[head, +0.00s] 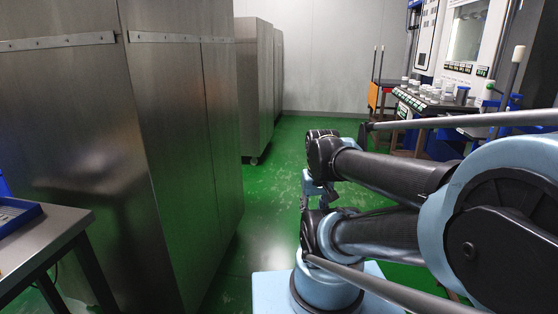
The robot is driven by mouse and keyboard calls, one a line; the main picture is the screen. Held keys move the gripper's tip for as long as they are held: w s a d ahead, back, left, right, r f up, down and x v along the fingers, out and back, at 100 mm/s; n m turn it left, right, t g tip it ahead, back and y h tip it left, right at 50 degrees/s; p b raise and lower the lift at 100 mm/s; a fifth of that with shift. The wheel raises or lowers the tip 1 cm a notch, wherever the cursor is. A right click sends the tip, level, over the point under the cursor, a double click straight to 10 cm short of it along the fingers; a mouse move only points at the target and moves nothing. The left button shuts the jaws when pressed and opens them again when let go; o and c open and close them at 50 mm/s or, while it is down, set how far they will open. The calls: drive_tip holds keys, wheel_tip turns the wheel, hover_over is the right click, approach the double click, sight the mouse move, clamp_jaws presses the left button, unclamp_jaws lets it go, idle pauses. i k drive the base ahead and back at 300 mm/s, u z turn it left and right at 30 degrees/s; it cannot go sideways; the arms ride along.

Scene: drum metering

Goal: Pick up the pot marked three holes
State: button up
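Several small, pale pots (432,89) stand on the bench ledge at the far right, with a darker grey one (462,95) among them. They are too small for me to read any marking, so I cannot tell which is marked three holes. My arm fills the right foreground. What seems to be my gripper (318,190) hangs low, partly behind the arm links, well apart from the pots. Its fingers are too small and hidden to show whether they are open or shut.
Tall steel cabinets (170,140) line the left side. A grey table (40,240) with a blue tray (18,216) is at the lower left. The green floor (275,180) is clear between the cabinets and my arm. A white machine (462,45) stands behind the pots.

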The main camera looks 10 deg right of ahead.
sight(450, 88)
drive_tip(key=i, duration=2.3)
drive_tip(key=z, duration=1)
drive_tip(key=i, duration=1.4)
drive_tip(key=z, duration=0.5)
